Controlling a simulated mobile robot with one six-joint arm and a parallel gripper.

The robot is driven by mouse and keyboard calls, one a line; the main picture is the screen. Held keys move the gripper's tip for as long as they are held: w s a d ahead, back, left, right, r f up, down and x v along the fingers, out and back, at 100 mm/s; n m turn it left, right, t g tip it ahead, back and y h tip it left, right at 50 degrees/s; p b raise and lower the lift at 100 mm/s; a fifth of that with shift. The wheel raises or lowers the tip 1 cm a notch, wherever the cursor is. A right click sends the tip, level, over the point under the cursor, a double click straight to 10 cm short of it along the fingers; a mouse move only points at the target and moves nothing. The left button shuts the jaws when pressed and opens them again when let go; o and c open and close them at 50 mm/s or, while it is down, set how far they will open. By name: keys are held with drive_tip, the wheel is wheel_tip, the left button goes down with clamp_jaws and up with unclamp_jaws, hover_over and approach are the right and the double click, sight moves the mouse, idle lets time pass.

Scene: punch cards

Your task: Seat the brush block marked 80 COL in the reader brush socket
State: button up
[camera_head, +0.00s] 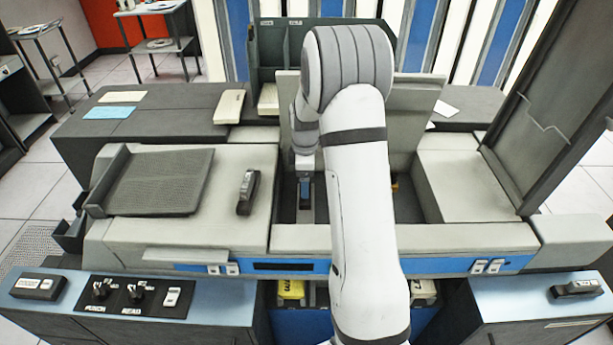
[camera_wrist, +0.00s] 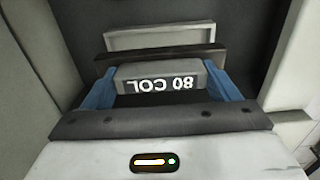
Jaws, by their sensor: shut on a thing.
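The brush block (camera_wrist: 155,72) is grey, and its white "80 COL" lettering reads upside down in the wrist view. My gripper (camera_wrist: 160,84) is shut on it, with one blue finger at each end. In the head view my gripper (camera_head: 305,190) reaches down into the machine's open well, and the block cannot be made out there. A dark bar (camera_wrist: 180,52) lies just beyond the block in the wrist view. Beyond that is a pale rectangular frame (camera_wrist: 160,32). I cannot tell whether this frame is the reader brush socket, nor whether the block touches anything below it.
The well has pale walls, with a raised lid (camera_head: 415,125) behind it. A black handled object (camera_head: 248,192) lies on the machine top left of the well, beside a dark ribbed plate (camera_head: 165,182). A tall dark panel (camera_head: 550,110) stands at right. My arm hides much of the well.

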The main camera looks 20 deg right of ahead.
drive_tip(key=shift+f+b, duration=1.95)
drive_tip(key=shift+f, duration=1.25)
drive_tip(key=o, duration=1.1)
drive_tip(key=shift+c, duration=0.2)
wheel_tip(320, 180, up, 8)
drive_tip(key=shift+f+b, duration=0.1)
drive_tip(key=shift+b, duration=0.2)
